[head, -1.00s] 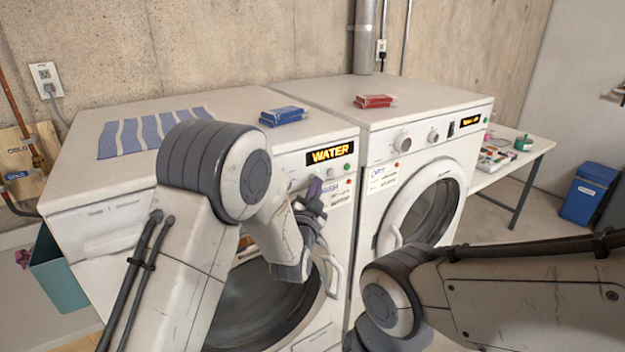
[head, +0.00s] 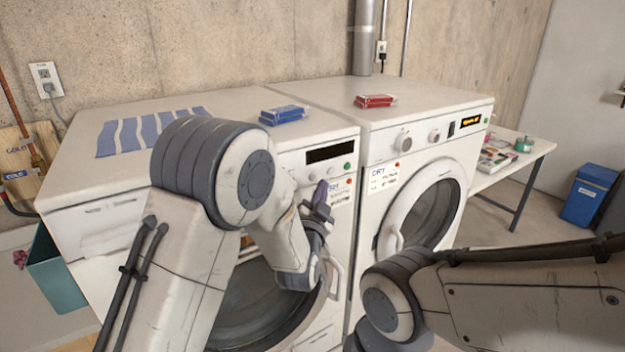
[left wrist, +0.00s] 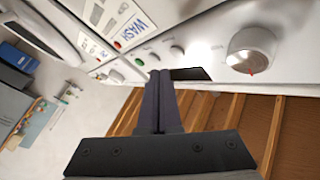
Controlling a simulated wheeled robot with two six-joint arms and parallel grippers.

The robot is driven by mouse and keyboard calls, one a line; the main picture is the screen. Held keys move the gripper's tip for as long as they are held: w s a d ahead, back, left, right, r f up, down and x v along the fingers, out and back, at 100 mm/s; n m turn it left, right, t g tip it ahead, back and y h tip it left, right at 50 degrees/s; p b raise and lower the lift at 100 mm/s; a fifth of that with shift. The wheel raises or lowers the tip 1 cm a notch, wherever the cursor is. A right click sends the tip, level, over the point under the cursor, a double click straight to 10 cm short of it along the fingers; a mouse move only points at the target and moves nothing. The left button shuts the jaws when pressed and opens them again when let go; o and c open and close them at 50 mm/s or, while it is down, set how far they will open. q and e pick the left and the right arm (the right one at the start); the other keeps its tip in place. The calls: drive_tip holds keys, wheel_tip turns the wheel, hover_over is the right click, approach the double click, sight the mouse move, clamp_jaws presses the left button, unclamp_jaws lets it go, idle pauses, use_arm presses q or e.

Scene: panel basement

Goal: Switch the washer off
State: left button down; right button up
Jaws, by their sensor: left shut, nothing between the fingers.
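The washer (head: 150,195) is the left white machine, with a round door at its front. Its display (head: 330,153) is dark; the dark display also shows in the left wrist view (left wrist: 190,74). A green button (head: 347,166) and a red button (head: 349,180) sit at the panel's right end; the red button (left wrist: 117,44) is also in the wrist view, beside the WASH label (left wrist: 140,27). My left gripper (head: 322,190) is shut and empty in front of the panel, left of the red button. Whether its tips touch the panel is unclear. My right gripper is out of view.
The dryer (head: 420,120) stands close on the right, its display (head: 471,121) lit. Blue boxes (head: 283,115) and a striped cloth (head: 145,132) lie on the washer; red boxes (head: 374,101) lie on the dryer. My right arm crosses the lower right.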

use_arm(q)
drive_tip(key=shift+s+d+b, duration=0.25)
drive_tip(key=shift+s+d, duration=0.45)
drive_tip(key=shift+s, duration=0.25)
drive_tip(key=shift+s+d+b, duration=0.2)
drive_tip(key=shift+s+d, duration=0.5)
drive_tip(key=shift+s, duration=0.25)
drive_tip(key=s+d+f+g+h, duration=0.1)
drive_tip(key=s+d+f+g, duration=0.1)
drive_tip(key=s+f+g, duration=0.35)
drive_tip(key=s+d+f+g+h, duration=0.1)
drive_tip(key=s+d+f+g, duration=0.1)
drive_tip(key=s+g, duration=0.6)
drive_tip(key=s+a+f+n+g+y, duration=0.1)
drive_tip(key=s+a, duration=0.4)
drive_tip(key=s, duration=0.6)
drive_tip(key=s+a+f+n+g+y, duration=0.1)
drive_tip(key=s+a+g+y, duration=0.2)
drive_tip(key=s, duration=0.9)
drive_tip(key=shift+a+g, duration=0.95)
drive_tip(key=shift+a, duration=0.1)
drive_tip(key=shift+s, duration=0.1)
